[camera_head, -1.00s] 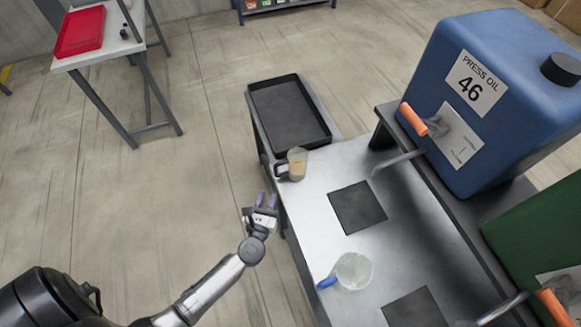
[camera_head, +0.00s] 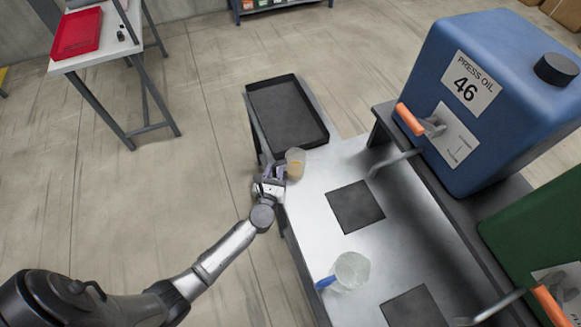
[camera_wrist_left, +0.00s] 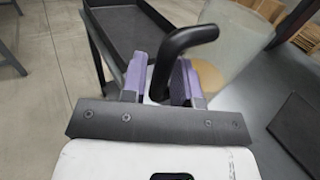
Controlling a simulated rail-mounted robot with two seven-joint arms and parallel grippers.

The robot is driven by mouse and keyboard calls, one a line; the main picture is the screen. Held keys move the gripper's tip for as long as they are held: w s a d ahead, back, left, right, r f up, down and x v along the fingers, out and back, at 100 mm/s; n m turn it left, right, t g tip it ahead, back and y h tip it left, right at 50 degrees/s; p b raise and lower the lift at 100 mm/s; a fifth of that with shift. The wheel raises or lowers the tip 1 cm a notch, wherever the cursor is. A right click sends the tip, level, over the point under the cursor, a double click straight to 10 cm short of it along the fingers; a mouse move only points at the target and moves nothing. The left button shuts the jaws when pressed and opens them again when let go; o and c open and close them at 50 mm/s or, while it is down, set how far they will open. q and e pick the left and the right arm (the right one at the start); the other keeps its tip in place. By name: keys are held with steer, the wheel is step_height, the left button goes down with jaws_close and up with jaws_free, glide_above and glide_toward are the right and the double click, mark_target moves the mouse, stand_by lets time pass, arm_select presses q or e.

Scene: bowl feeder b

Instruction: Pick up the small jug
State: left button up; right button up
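The small jug (camera_head: 296,164) is a clear cup with a little amber liquid and a black handle. It stands upright at the bench's left edge, beside the black tray. My left gripper (camera_head: 274,173) is at its handle side. In the left wrist view the black handle (camera_wrist_left: 183,40) lies between the two purple fingers (camera_wrist_left: 162,82), which look apart; contact is hard to judge. The jug's clear body (camera_wrist_left: 232,45) shows just beyond the right finger. My right gripper is not in view.
A larger clear jug (camera_head: 351,270) with a blue handle stands on the metal bench (camera_head: 308,222). Dark square pads (camera_head: 355,206) lie on the bench. A black tray (camera_head: 321,137) is behind the small jug. A blue oil tank (camera_head: 500,130) with an orange-handled tap stands at right.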

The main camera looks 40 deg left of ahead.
arm_select(q)
steer(key=shift+c, duration=0.2)
jaws_close()
stand_by(0.4)
